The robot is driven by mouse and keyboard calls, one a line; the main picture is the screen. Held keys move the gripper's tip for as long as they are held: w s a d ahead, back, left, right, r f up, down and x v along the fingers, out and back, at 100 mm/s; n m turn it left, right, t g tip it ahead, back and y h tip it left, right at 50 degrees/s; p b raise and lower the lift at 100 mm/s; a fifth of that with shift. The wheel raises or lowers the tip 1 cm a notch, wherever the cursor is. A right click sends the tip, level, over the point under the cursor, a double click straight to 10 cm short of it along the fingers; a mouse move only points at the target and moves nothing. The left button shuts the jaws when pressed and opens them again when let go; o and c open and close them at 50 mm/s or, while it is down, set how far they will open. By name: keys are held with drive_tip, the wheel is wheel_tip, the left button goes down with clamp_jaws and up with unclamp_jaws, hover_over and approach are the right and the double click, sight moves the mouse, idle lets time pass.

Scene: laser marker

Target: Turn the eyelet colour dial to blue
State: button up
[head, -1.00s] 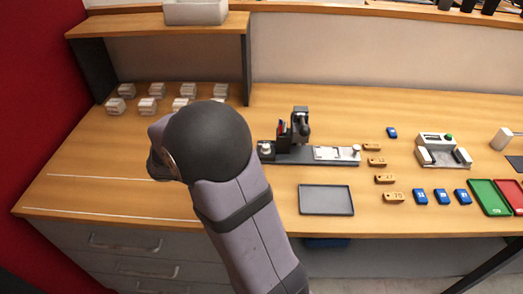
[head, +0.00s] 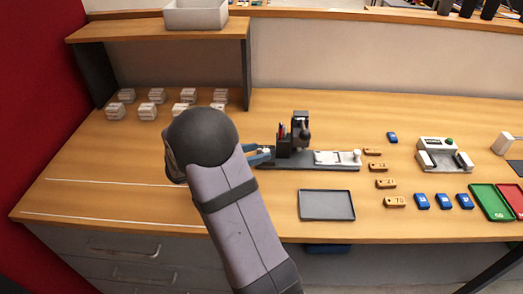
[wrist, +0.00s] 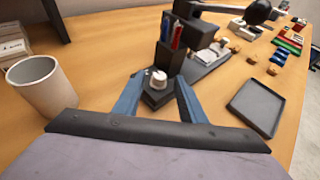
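The dial (wrist: 158,79) is a small pale round knob on a dark block at the left end of the marking machine (head: 318,160). It also shows in the head view (head: 264,151). Its colour setting is too small to read. Red and blue upright pieces (wrist: 172,32) stand in a dark holder just behind the dial. My gripper (wrist: 159,78) has its blue fingers apart, one on each side of the knob. A narrow gap seems to show beside the knob; contact cannot be told. In the head view my arm hides most of the gripper.
A white cup (wrist: 47,84) stands to the left of my gripper in the wrist view. A dark tray (head: 327,205) lies in front of the machine. Wooden tags (head: 385,183) and blue pieces (head: 443,201) lie to the right. White boxes (head: 147,112) stand under the shelf.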

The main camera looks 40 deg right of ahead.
sight(265, 150)
drive_tip(key=shift+x, duration=1.35)
clamp_jaws()
drive_tip(key=shift+w+m+g+p, duration=0.1)
drive_tip(key=shift+m+g+p, duration=0.2)
drive_tip(key=shift+g, duration=0.1)
drive_tip(key=m+g, duration=0.1)
drive_tip(key=m+g+p, duration=0.1)
drive_tip(key=m+g, duration=0.1)
drive_tip(key=shift+w+y, duration=0.25)
drive_tip(key=shift+y, duration=0.15)
drive_tip(key=shift+w+d+m+g+y+p, duration=0.15)
drive_tip(key=shift+m+g+y, duration=0.3)
drive_tip(key=shift+m+g, duration=0.45)
drive_tip(key=shift+w+m+g+y+p, duration=0.1)
drive_tip(key=shift+m+g+y+p, duration=0.25)
drive_tip(key=shift+m+g, duration=0.55)
drive_tip(key=shift+g, duration=0.5)
